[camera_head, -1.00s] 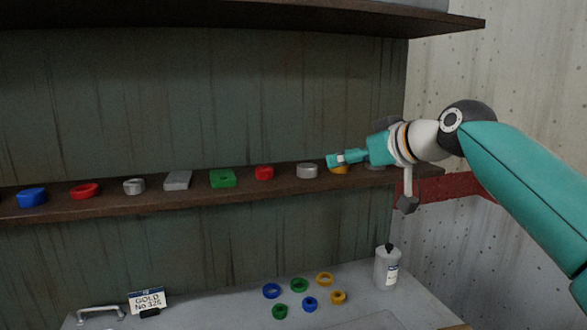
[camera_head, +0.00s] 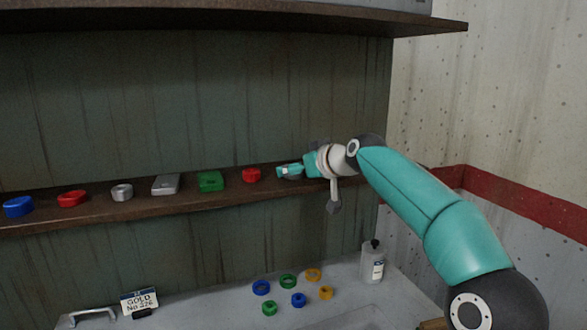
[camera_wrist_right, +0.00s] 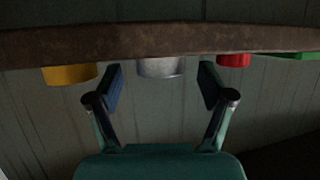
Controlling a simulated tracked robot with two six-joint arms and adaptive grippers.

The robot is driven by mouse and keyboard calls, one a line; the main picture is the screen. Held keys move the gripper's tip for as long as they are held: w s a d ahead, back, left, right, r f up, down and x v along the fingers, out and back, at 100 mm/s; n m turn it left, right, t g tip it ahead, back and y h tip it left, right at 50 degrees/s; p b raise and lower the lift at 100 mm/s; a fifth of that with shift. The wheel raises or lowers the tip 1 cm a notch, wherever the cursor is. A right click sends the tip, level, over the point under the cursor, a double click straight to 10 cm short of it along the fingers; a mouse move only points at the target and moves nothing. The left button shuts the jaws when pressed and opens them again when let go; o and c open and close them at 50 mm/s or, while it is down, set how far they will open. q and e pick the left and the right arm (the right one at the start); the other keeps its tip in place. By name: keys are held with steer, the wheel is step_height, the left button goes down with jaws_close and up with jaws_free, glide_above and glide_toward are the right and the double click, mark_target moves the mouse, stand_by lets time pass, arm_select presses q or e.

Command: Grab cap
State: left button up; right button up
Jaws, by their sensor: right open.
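My right gripper (camera_head: 282,172) is over the shelf in the head view, just right of a red cap (camera_head: 251,175). In the right wrist view, which shows the shelf upside down, its two fingers (camera_wrist_right: 160,90) are spread open with nothing between them. A grey metal cap (camera_wrist_right: 160,66) lies ahead, centred in the gap between the fingertips. A yellow cap (camera_wrist_right: 70,74) is to its left and the red cap (camera_wrist_right: 234,60) to its right. In the head view the grey and yellow caps are hidden behind my gripper. My left gripper is not in view.
Left along the shelf (camera_head: 225,199) are a green block (camera_head: 210,181), a grey block (camera_head: 165,184), a grey ring (camera_head: 121,191), a red ring (camera_head: 72,198) and a blue piece (camera_head: 18,206). Below are several coloured rings, a bottle (camera_head: 373,263) and a sign (camera_head: 139,302). An upper shelf (camera_head: 200,16) overhangs.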

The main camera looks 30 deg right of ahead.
steer(key=shift+x, duration=1.1)
steer(key=shift+r, duration=0.1)
steer(key=c, duration=1.2)
steer(key=shift+r+p, duration=0.15)
steer(key=shift+p, duration=0.15)
